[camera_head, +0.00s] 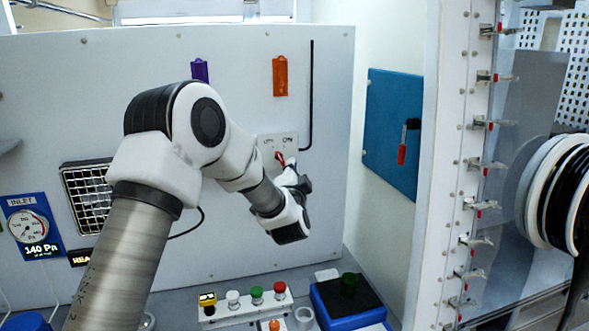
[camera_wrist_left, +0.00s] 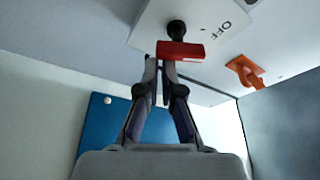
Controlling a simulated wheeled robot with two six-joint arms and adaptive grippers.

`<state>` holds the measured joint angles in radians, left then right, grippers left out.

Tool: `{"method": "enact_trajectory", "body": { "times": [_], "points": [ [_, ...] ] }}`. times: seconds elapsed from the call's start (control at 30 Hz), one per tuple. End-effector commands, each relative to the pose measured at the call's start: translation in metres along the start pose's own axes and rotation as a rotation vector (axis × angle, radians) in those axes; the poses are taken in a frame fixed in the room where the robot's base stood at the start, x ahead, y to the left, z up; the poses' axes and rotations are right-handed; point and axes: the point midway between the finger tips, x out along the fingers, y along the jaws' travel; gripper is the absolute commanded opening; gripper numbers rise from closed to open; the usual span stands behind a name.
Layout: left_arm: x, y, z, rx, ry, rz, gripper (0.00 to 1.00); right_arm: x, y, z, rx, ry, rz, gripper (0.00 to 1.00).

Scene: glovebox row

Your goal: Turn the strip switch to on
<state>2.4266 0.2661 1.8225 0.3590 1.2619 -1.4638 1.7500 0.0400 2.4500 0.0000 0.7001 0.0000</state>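The strip switch is a pale plate (camera_head: 291,147) on the back panel, with a small red handle (camera_head: 280,156) below two labels. In the left wrist view the red handle (camera_wrist_left: 181,51) sits by a black round knob, and the word OFF shows on the plate to its right. My left gripper (camera_head: 292,166) is just below and right of the handle in the head view. In the wrist view its two fingertips (camera_wrist_left: 159,63) are close together at the handle's lower left edge. The handle is not clearly between them; contact is unclear. My right gripper is not in view.
An orange holder (camera_head: 280,77) and a purple one (camera_head: 199,70) hang on the panel. A blue board (camera_head: 391,133) with a red-handled item is on the side wall. Colored buttons (camera_head: 255,295) and a blue tray (camera_head: 345,310) stand below. A clamped frame (camera_head: 455,170) bounds the right.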

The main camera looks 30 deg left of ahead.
Motion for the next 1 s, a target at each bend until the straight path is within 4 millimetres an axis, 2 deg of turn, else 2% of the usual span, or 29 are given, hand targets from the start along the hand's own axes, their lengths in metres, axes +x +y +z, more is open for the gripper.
{"method": "enact_trajectory", "body": {
  "times": [0.03,0.33,1.0],
  "points": [
    [-0.0014,0.0043,0.0061,-0.002,-0.013,0.008,0.00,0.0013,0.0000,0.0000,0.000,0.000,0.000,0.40],
    [-0.0021,0.0054,0.0086,-0.002,-0.015,0.010,0.00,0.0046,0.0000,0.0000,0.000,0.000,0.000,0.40],
    [-0.0008,-0.0013,0.0064,-0.004,-0.007,-0.004,0.00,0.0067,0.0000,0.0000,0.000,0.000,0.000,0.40]
  ]
}}
